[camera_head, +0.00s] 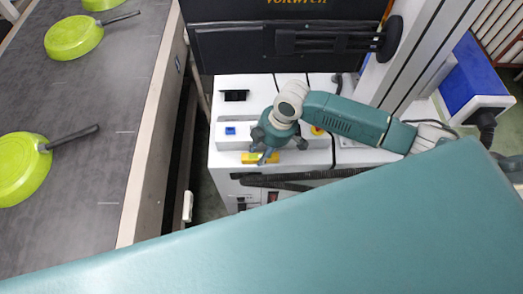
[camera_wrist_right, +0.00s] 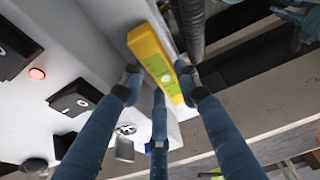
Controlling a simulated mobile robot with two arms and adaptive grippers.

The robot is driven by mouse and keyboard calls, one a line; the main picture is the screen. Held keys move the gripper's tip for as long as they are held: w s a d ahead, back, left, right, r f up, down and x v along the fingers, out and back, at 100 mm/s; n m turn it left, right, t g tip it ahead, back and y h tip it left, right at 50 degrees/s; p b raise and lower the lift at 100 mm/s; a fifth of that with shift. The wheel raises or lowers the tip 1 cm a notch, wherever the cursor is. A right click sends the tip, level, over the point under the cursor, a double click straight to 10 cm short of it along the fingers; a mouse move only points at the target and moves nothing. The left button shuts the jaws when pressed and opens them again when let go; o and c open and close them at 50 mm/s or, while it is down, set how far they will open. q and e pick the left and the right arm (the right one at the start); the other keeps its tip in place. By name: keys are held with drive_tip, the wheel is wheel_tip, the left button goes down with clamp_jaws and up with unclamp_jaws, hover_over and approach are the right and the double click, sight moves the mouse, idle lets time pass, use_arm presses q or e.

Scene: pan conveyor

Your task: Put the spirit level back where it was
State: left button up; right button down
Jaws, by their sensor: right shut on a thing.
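The spirit level is a yellow bar with green parts; it shows in the right wrist view (camera_wrist_right: 152,56), between my fingers. In the head view a short yellow piece of it (camera_head: 250,158) shows beside my right gripper (camera_head: 266,154), which covers the rest. My right gripper is shut on the level, over the front part of the white cabinet (camera_head: 225,165). In the wrist view the level is close to the white cabinet surface; I cannot tell whether they touch. My left gripper is not in view.
The cabinet carries a blue switch (camera_head: 231,131) and a yellow emergency-stop box (camera_head: 317,130). A black panel (camera_head: 235,50) stands behind. At left, a grey conveyor (camera_head: 115,110) carries several green pans, including one at lower left (camera_head: 18,170). A dark gap separates conveyor and cabinet.

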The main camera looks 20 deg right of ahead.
drive_tip(key=shift+f, duration=0.15)
drive_tip(key=c, duration=1.5)
unclamp_jaws()
drive_tip(key=shift+c, duration=0.2)
drive_tip(key=w+b+v, duration=0.1)
drive_tip(key=v, duration=1.1)
drive_tip(key=shift+s, duration=0.5)
drive_tip(key=shift+s, duration=0.1)
